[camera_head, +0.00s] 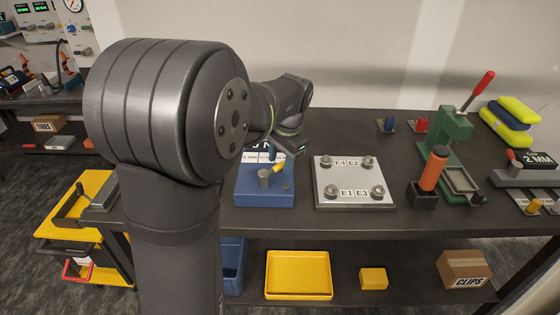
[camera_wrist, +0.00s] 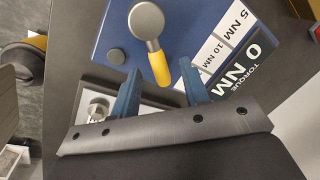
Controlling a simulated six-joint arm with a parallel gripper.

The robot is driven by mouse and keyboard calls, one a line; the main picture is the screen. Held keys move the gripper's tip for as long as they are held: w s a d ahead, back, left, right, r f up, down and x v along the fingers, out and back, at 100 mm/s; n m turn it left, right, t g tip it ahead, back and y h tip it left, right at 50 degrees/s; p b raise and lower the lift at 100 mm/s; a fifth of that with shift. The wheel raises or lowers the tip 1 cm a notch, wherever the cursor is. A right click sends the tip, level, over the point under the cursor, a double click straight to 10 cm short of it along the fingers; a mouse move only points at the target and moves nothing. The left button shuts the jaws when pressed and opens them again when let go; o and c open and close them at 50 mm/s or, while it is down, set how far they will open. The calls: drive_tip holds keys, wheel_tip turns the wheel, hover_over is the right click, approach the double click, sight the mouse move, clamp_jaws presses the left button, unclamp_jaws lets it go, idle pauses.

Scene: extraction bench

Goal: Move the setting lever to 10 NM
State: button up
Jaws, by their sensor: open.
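The setting lever has a round metal hub (camera_wrist: 146,20) and a yellow handle (camera_wrist: 159,66). It sits on a blue box (camera_head: 262,195), where the lever (camera_head: 277,168) also shows in the head view. White labels on the box read 5 NM (camera_wrist: 229,26) and 10 NM (camera_wrist: 211,54); a black sign (camera_wrist: 255,62) reads 0 NM TORQUE. The handle points toward my gripper (camera_wrist: 161,67), between its two blue fingers, with a visible gap on each side. My gripper is open. In the head view it (camera_head: 283,150) is over the back of the box, partly hidden.
A metal plate (camera_head: 329,199) with several bolts stands right of the box. Further right are an orange-handled tool (camera_head: 433,170) and a green press (camera_head: 455,130). A yellow tray (camera_head: 298,293) and a carton marked CLIPS (camera_head: 465,268) are on the shelf below.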

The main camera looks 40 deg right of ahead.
drive_tip(key=shift+f, duration=0.4)
clamp_jaws()
drive_tip(key=shift+w, duration=0.2)
drive_tip(key=w+n, duration=0.1)
drive_tip(key=n, duration=0.1)
drive_tip(key=w+n, duration=0.1)
drive_tip(key=n, duration=0.1)
drive_tip(key=shift+a+n+y, duration=0.1)
drive_tip(key=shift+n+y, duration=0.2)
drive_tip(key=shift+y, duration=0.1)
drive_tip(key=shift+w+a+n+g+y, duration=0.15)
drive_tip(key=shift+w+a+n+y, duration=0.2)
drive_tip(key=shift+n, duration=0.7)
drive_tip(key=shift+w+a+n+g+y, duration=0.15)
drive_tip(key=shift+w+n, duration=0.3)
drive_tip(key=shift+n, duration=0.6)
